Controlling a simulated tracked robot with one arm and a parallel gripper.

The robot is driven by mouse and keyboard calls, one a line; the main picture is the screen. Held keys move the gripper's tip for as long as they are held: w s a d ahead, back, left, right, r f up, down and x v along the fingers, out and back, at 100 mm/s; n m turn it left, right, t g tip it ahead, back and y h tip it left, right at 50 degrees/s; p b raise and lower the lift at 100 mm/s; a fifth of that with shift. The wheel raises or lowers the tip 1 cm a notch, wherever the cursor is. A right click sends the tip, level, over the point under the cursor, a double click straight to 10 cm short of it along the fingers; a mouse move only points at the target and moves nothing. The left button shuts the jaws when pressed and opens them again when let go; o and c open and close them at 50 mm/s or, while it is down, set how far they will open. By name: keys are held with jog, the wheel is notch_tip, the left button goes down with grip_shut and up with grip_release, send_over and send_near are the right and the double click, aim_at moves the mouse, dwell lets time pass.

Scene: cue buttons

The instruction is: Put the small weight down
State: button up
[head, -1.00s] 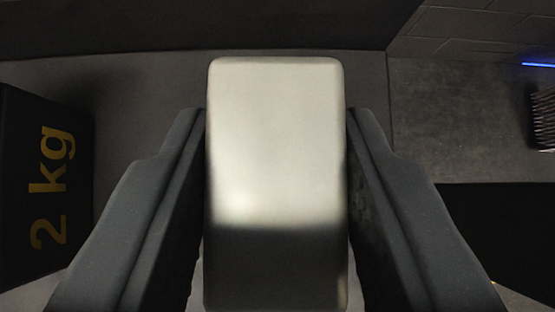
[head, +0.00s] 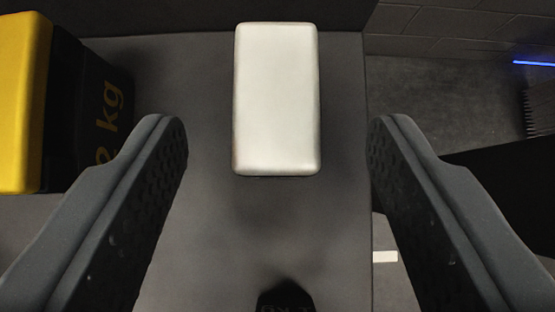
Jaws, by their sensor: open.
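The small weight (head: 277,100) is a pale, rounded block in the upper middle of the head view. It appears to rest on a dark grey surface (head: 215,215). My gripper (head: 278,140) is open, with one dark padded finger on each side of the picture. The weight lies between and beyond the fingertips, with a clear gap on both sides, and neither finger touches it.
A larger black block marked in yellow, partly hidden by the left finger, stands at the left (head: 95,110). It has a yellow part (head: 22,100). The surface's right edge drops to a lower floor (head: 445,85). A blue light strip (head: 535,63) shows at the far right.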

jog(key=v, duration=0.6)
jog(key=shift+s+r+p, duration=0.25)
jog(key=shift+s+p, duration=0.05)
jog(key=shift+p, duration=0.1)
jog(key=s+d+r+t, duration=0.1)
jog(key=s+r+t, duration=0.1)
jog(key=r, duration=1)
jog(key=s+d+r+t, duration=0.1)
jog(key=s+r, duration=0.1)
jog(key=r, duration=1)
jog(key=s+a+r+t, duration=0.1)
jog(key=s+r, duration=0.5)
jog(key=r, duration=0.3)
jog(key=s+a+r+t, duration=0.1)
jog(key=s+r+t, duration=0.1)
jog(key=s+r, duration=0.4)
notch_tip(320, 180, up, 4)
jog(key=shift+a+r, duration=0.1)
jog(key=shift+a, duration=0.15)
jog(key=shift+s, duration=0.15)
